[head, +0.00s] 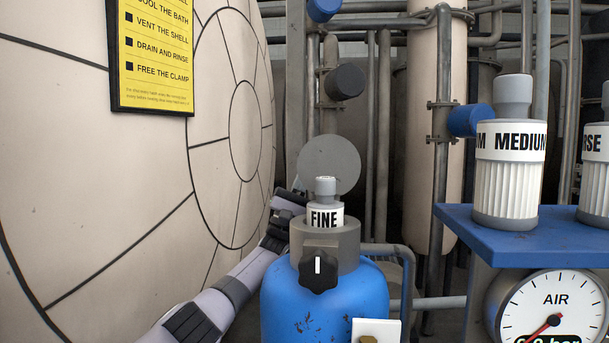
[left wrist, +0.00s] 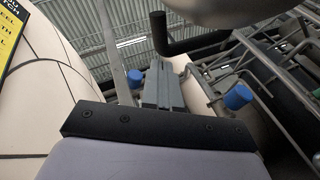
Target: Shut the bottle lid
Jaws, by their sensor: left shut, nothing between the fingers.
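The blue bottle (head: 325,295) stands upright in the head view, with a grey collar (head: 338,238) and a black knob (head: 318,271) on its front. A white cartridge marked FINE (head: 324,217) sits in the collar, its grey neck sticking up. The round grey lid (head: 329,158) stands raised behind the cartridge, tilted open. My left gripper (head: 297,187) is shut and empty, just left of the cartridge and below the lid's left edge; its tips are partly hidden. In the left wrist view its shut fingers (left wrist: 163,72) point up below a rounded grey surface. My right gripper is not in view.
A blue shelf (head: 530,240) on the right holds a MEDIUM cartridge (head: 508,165) and a COARSE one (head: 595,165). An AIR gauge (head: 550,310) is below it. A large pale vessel (head: 90,190) fills the left. Pipes (head: 384,130) stand behind the lid.

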